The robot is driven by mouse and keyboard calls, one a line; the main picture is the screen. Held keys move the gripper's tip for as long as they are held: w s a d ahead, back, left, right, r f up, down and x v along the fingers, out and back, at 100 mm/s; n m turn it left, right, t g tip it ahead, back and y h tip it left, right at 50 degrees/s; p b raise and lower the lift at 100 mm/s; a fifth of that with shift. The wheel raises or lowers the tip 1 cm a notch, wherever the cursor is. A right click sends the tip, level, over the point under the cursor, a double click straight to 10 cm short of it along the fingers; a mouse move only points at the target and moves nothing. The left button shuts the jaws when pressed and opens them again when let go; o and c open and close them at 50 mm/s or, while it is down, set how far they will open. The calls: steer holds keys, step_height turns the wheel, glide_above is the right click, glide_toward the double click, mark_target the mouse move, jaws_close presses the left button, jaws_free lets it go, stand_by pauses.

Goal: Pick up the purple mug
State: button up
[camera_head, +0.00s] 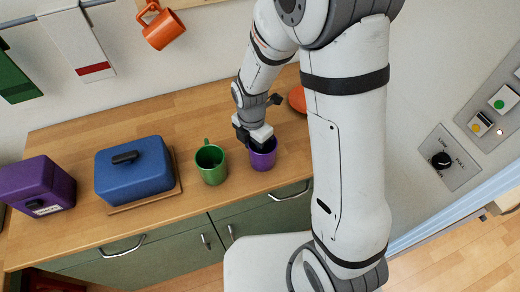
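The purple mug (264,160) stands upright on the wooden counter (190,115), close to its front edge. My gripper (260,147) points down at the top of the mug, with its fingertips at or inside the rim. The fingers are small and partly hidden, so I cannot tell whether they are open or closed on the mug wall. The mug appears to rest on the counter.
A green mug (211,164) stands just left. Farther left are a blue lidded box (135,170) on a wooden board and a purple box (37,186). An orange round item (297,99) is partly behind my arm. An orange mug (163,30) hangs above.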

steer(key=shift+f, duration=0.1)
jaws_close()
stand_by(0.5)
